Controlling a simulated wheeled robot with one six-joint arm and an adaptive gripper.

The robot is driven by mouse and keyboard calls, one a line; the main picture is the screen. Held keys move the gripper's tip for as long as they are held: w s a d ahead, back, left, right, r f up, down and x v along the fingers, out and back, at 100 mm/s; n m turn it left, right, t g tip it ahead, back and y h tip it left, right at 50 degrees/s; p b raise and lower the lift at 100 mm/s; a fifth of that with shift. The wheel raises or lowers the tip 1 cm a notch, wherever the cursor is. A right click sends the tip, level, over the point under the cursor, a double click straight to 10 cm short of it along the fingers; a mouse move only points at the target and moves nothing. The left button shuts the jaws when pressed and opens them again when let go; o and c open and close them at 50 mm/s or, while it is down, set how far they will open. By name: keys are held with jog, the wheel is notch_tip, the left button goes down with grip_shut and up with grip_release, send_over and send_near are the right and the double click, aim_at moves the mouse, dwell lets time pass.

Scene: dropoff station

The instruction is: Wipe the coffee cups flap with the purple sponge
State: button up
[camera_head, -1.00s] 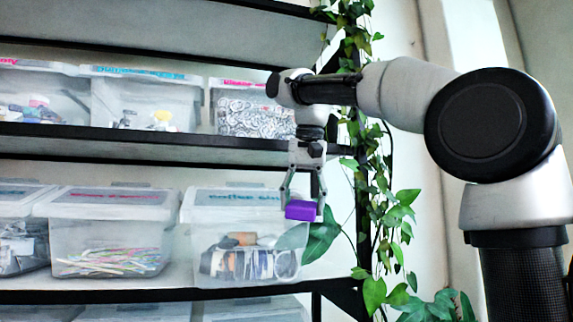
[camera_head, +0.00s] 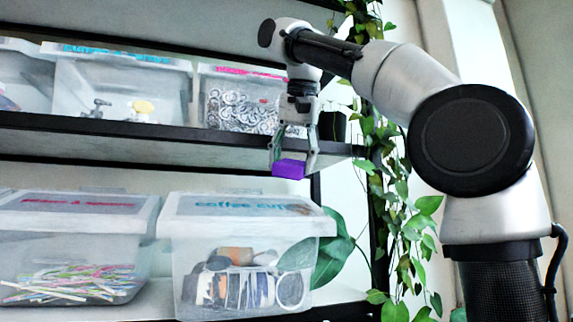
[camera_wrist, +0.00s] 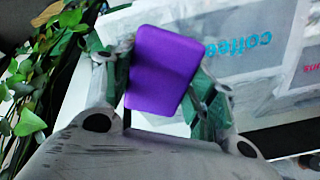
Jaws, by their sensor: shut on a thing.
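The purple sponge (camera_head: 288,169) is held between the fingers of my gripper (camera_head: 291,160), which is shut on it. It also shows large in the wrist view (camera_wrist: 160,68), between the two fingers. The coffee cups bin (camera_head: 225,285) is a clear box on the lower shelf with cups inside. Its translucent lid flap (camera_head: 190,212), with blue "coffee" lettering, is closed. My gripper is above the lid's right part, with a visible gap between sponge and lid. In the wrist view, the lettered flap (camera_wrist: 235,75) lies beyond the sponge, upside down.
A bin of coloured stirring sticks (camera_head: 75,285) stands to the left on the same shelf. The upper shelf edge (camera_head: 130,133) runs close behind my gripper, with more bins above. Green vines (camera_head: 400,215) hang along the rack post at right.

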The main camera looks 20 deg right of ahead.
aim_at(317, 210)
jog(key=shift+w+f, duration=0.2)
jog(key=shift+x, duration=2.75)
jog(key=shift+x, duration=1.1)
jog(key=shift+s+d+r, duration=0.1)
jog(key=shift+d, duration=3.8)
